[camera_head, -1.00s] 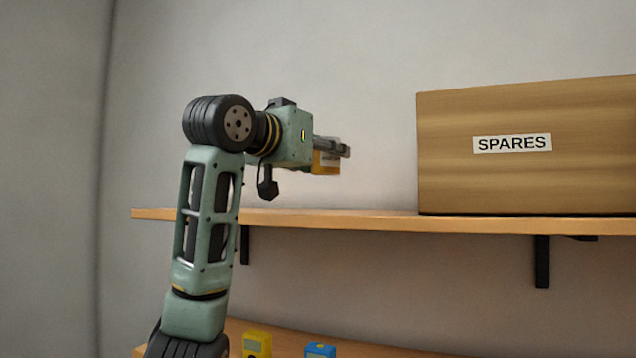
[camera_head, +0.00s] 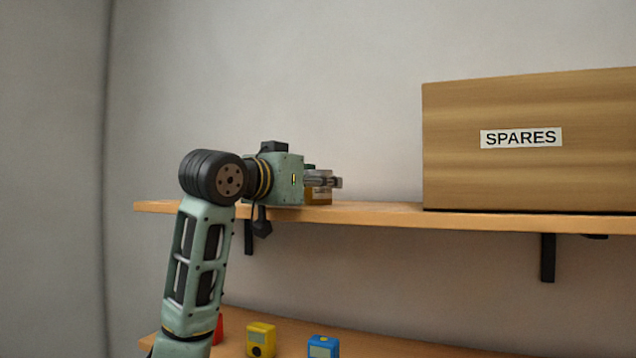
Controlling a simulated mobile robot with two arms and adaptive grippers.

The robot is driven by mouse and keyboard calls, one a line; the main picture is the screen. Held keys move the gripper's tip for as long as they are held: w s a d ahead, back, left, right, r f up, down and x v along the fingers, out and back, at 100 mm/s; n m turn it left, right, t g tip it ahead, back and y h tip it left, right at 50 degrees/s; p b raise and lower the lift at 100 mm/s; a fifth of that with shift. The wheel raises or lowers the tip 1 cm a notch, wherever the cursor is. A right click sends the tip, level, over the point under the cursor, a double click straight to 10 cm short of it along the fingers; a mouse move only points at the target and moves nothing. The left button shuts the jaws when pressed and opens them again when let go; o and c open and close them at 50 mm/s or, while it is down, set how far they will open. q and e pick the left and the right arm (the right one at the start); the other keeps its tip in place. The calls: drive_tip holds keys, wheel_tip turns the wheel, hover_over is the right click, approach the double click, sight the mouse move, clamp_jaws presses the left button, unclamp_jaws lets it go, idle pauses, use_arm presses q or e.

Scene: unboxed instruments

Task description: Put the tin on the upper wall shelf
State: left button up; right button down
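The tin (camera_head: 319,197) is a small yellow-brown block with a pale label, partly hidden behind my gripper's fingers. My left gripper (camera_head: 325,181) reaches in from the left and its fingers are around the upper part of the tin, seemingly shut on it. The tin's base is at the level of the upper wall shelf (camera_head: 380,213), left of the box; I cannot tell whether it fully rests on the board. My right gripper is not in view.
A large wooden-looking box (camera_head: 522,175) labelled SPARES fills the right part of the upper shelf. A bare stretch of board lies between it and my gripper. On the lower shelf (camera_head: 280,325) stand a yellow device (camera_head: 261,339), a blue device (camera_head: 323,347) and a partly hidden red thing (camera_head: 218,330).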

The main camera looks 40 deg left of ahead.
use_arm(q)
drive_tip(key=shift+d, duration=0.1)
drive_tip(key=o, duration=0.9)
drive_tip(key=shift+s+f, duration=0.1)
drive_tip(key=o, duration=0.4)
drive_tip(key=shift+o, duration=0.2)
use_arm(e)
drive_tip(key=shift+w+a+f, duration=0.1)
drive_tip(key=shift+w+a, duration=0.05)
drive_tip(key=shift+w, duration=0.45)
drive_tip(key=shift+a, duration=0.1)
